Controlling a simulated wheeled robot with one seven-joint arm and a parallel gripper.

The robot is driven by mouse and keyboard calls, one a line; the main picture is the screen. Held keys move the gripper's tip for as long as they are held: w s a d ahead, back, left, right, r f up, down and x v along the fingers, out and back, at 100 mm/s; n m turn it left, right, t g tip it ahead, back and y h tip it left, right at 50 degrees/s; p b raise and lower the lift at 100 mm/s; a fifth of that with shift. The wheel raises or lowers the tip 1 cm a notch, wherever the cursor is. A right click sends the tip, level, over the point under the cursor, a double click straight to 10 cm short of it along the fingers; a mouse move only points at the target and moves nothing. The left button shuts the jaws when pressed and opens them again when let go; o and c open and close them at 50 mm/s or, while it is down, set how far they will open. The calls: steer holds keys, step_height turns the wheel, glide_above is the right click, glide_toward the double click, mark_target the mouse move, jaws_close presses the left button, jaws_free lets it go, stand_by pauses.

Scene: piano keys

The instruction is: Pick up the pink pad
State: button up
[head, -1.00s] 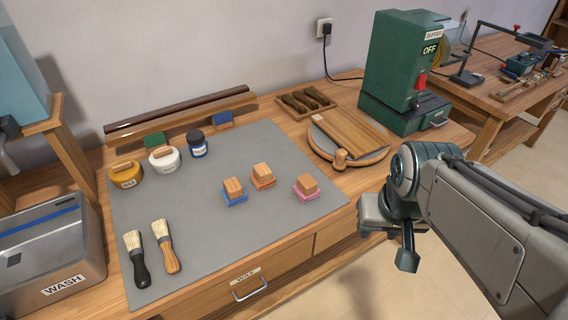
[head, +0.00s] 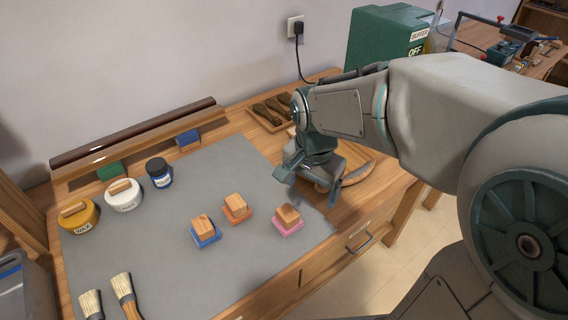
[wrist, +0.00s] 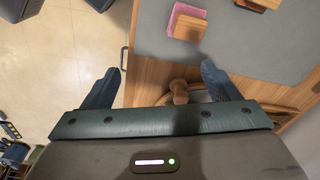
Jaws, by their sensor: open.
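The pink pad (head: 288,224) lies on the grey mat near its right front edge, with a wooden block handle on top. In the wrist view the pink pad (wrist: 186,20) shows at the top, beyond my fingertips and right of centre. My gripper (head: 308,190) is open and empty above the right edge of the mat, behind and to the right of the pink pad, not touching it. In the wrist view the two fingers of my gripper (wrist: 160,80) are spread wide apart.
An orange pad (head: 237,211) and a blue pad (head: 205,234) sit left of the pink one on the grey mat (head: 225,170). Jars (head: 123,196) and brushes (head: 124,292) are at the left.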

mark_target(287, 212)
steer(key=w+a+f+m, duration=0.1)
steer(key=f, duration=0.2)
steer(key=w+a+f+m, duration=0.1)
steer(key=a+f, duration=0.1)
steer(key=f, duration=0.2)
steer(key=w+a+f+m+g, duration=0.1)
steer(key=f, duration=0.2)
steer(key=shift+a+f+m, duration=0.3)
steer(key=shift+f, duration=0.1)
steer(key=shift+w+f, duration=0.15)
steer(key=shift+f, duration=1.2)
steer(key=shift+w+f, duration=0.1)
steer(key=shift+f, duration=1.2)
steer(key=c, duration=1.2)
steer(key=shift+o, duration=0.2)
steer(key=shift+r, duration=0.1)
